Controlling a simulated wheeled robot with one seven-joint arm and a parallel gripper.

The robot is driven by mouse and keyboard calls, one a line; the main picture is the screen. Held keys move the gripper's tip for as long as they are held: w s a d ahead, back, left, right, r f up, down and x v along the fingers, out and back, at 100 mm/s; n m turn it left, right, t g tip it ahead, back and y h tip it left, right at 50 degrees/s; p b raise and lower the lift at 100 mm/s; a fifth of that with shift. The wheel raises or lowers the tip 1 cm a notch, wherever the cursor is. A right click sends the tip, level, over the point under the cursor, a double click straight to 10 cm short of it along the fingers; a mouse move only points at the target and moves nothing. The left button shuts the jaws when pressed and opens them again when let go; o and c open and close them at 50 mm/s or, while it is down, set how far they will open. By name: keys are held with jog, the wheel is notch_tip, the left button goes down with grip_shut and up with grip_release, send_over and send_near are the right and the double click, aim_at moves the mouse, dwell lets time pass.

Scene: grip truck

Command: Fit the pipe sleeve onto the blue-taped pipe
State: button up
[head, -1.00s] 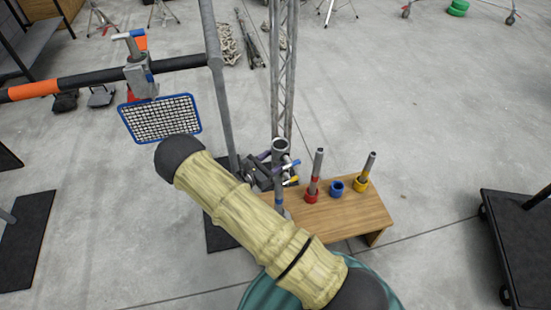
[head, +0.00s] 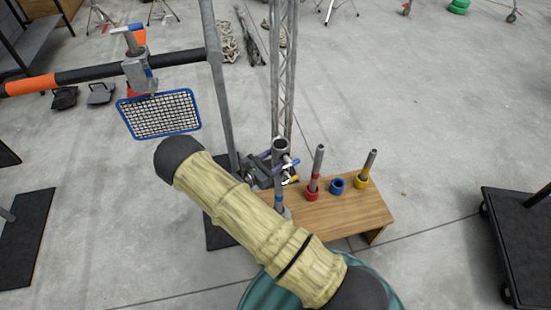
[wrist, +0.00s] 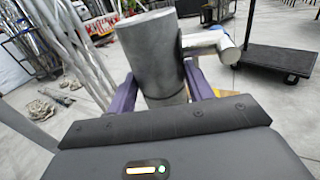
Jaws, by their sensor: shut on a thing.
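The pipe sleeve (head: 281,147) is a grey upright cylinder with a dark open top and a side stub. In the wrist view the sleeve (wrist: 152,55) stands between the purple fingers of my gripper (wrist: 158,95), which are shut on it. In the head view my gripper (head: 272,166) holds it at the left end of the bench.
The wooden bench (head: 350,215) carries a red-banded pipe (head: 316,168), a blue ring (head: 336,187) and a yellow-banded pipe (head: 367,167) to the right. A lattice truss (head: 285,70) and a grey pole (head: 216,80) stand close behind and left.

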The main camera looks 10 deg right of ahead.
jog(key=shift+f, duration=0.15)
jog(key=shift+f+b, duration=1.7)
jog(key=shift+f, duration=0.55)
jog(key=shift+f, duration=0.45)
jog(key=o, duration=1.5)
jog(key=shift+f+b, duration=0.1)
jog(key=shift+b, duration=0.2)
jog(key=b+v, duration=0.1)
jog(key=v, duration=1.6)
jog(key=shift+s+a, duration=0.15)
jog(key=shift+s, duration=0.05)
